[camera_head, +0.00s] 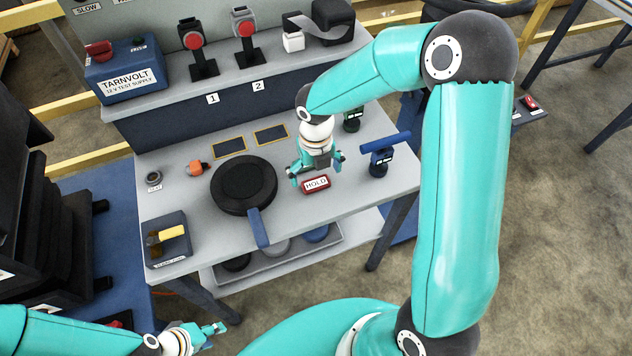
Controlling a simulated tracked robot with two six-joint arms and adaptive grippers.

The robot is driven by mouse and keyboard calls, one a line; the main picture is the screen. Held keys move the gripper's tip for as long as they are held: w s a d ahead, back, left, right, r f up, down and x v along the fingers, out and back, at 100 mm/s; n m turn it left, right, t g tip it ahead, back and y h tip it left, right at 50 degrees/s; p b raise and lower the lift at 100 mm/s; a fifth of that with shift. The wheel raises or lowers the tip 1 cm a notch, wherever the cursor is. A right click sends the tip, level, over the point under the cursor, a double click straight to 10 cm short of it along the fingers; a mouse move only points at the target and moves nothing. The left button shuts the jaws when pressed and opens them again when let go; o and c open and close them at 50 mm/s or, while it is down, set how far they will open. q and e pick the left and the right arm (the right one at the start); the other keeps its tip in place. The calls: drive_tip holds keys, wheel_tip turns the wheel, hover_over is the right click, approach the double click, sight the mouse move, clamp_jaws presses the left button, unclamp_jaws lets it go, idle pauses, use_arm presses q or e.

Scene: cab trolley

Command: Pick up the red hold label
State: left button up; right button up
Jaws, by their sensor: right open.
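The red hold label (316,184) lies on the grey table top (320,212), its white HOLD face showing. My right gripper (315,178) reaches down from above, right behind the label, with its fingers spread to either side of it. It is open; I cannot tell whether the fingers touch the label. My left gripper (214,330) is low at the bottom left, off the table and far from the label. I cannot tell from its small size whether its jaws are open or shut.
A round black disc with a blue handle (243,187) lies left of the label. A blue-handled tool (382,157) stands to the right. The table's front right is clear.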

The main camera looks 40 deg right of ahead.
sight(316, 184)
drive_tip(key=shift+f, duration=1.45)
drive_tip(key=c, duration=0.9)
drive_tip(key=shift+c, duration=0.2)
drive_tip(key=shift+r, duration=0.2)
